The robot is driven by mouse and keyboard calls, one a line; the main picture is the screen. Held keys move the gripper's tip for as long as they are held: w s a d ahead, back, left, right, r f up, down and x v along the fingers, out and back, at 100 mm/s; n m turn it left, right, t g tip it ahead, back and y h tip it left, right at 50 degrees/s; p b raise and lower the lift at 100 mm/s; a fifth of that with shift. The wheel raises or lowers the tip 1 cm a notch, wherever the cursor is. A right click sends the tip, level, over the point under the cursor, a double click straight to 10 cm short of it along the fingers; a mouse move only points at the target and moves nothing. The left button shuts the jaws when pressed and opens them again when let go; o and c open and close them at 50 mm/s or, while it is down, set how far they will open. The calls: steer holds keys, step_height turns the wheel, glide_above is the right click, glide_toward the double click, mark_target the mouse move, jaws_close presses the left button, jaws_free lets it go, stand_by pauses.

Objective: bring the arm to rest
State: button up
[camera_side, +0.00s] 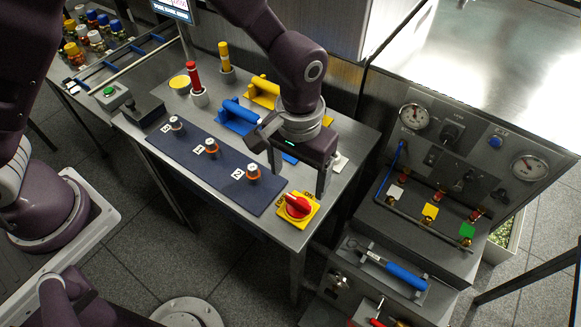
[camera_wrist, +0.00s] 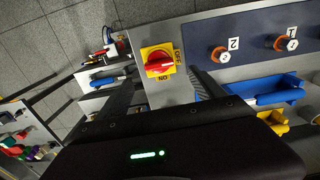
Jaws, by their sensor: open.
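My gripper (camera_side: 286,172) is open and empty above the right part of the steel table (camera_side: 205,163), behind the red rotary knob (camera_side: 297,206) in the side view. The knob sits on a yellow plate marked ON and OFF. In the wrist view the knob (camera_wrist: 159,63) lies beyond the fingers of my gripper (camera_wrist: 163,88), and nothing shows between them. My gripper hides part of the table and some blue and yellow pieces beneath it. Whether the fingers touch anything cannot be told, but they look clear of the knob.
A dark blue mat (camera_side: 225,178) carries several capped metal-and-orange pieces. Behind it stand a blue cradle (camera_side: 238,117), a yellow cradle (camera_side: 264,92), a red cylinder (camera_side: 194,76) and a yellow cylinder (camera_side: 224,55). A gauge panel (camera_side: 470,150) stands at right. Floor is open in front.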

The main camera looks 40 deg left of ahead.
steer(key=s+a+r+t+h, duration=0.1)
steer(key=a+r, duration=0.4)
steer(key=r, duration=0.3)
steer(key=s+a+r+t, duration=0.15)
steer(key=a+r, duration=0.25)
steer(key=r, duration=0.4)
steer(key=s+a+r+t, duration=0.1)
steer(key=s+a+r, duration=0.2)
steer(key=s+a, duration=0.2)
steer(key=s+a+r+t+y, duration=0.1)
steer(key=s+a+r+t, duration=0.1)
steer(key=s+a, duration=0.4)
steer(key=s+r, duration=0.1)
steer(key=s, duration=0.3)
steer(key=shift+a+r, duration=0.3)
